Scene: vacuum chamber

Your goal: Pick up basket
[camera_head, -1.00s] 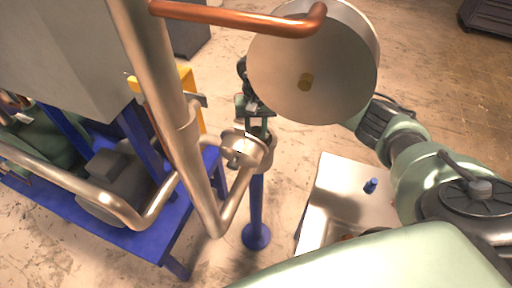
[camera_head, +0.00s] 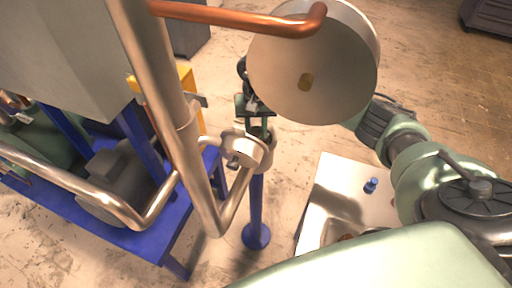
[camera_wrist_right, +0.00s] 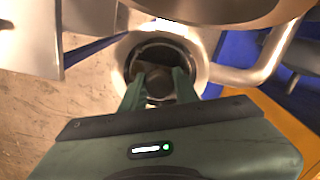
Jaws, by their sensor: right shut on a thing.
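My right gripper (camera_head: 257,122) points down over the round metal opening (camera_head: 268,150) at the top of a blue post (camera_head: 256,210). In the right wrist view, its two green fingers (camera_wrist_right: 159,84) reach into this opening (camera_wrist_right: 202,68), which has a pale metal rim and a dark inside. The fingers are shut on a small dark piece between their tips, which seems to be the basket (camera_wrist_right: 159,92). Most of the basket is hidden inside the opening and behind the fingers. My left gripper is not in view.
A large round metal disc (camera_head: 312,85) hangs close to my right forearm. A copper pipe (camera_head: 235,17) and bent steel pipes (camera_head: 190,160) crowd the left of the gripper. A blue frame (camera_head: 140,240) stands left. A pale table (camera_head: 335,190) with a blue knob (camera_head: 371,185) is right.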

